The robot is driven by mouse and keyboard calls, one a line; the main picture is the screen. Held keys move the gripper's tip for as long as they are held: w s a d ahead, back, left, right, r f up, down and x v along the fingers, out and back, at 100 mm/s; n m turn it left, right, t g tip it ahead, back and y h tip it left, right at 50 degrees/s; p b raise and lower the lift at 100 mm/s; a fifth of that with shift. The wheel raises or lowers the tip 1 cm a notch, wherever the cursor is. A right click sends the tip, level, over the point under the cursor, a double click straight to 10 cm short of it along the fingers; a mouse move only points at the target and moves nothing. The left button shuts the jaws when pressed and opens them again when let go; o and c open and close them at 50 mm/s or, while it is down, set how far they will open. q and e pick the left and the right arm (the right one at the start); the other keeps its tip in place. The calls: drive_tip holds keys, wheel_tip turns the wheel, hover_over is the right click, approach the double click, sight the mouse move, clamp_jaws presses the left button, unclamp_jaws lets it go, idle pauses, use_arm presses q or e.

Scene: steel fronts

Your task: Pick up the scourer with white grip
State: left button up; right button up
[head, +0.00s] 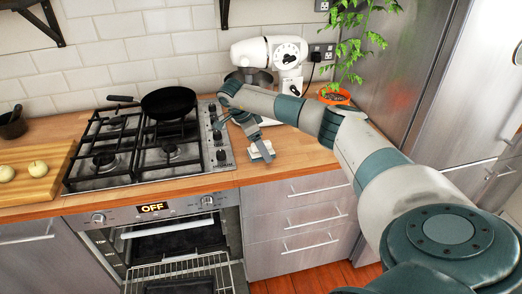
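A small whitish object, which looks like the scourer with white grip (261,151), is on the wooden counter just right of the hob, near the front edge. My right arm reaches in from the right, and its gripper (258,142) points down at the scourer, with a fingertip at or touching it. The fingers partly cover the scourer, and I cannot tell whether they are closed on it. My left gripper is not in view.
A gas hob (150,145) with a black pan (169,102) stands left of the gripper. A white stand mixer (268,55) and a potted plant (334,95) are behind my arm. The oven door (180,285) below is open with its rack out.

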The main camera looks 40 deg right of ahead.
sight(267, 142)
drive_tip(key=c, duration=1.1)
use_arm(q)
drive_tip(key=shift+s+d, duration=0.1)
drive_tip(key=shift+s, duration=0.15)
use_arm(e)
drive_tip(key=shift+c, duration=0.2)
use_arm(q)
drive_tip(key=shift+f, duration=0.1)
use_arm(e)
drive_tip(key=shift+r, duration=0.15)
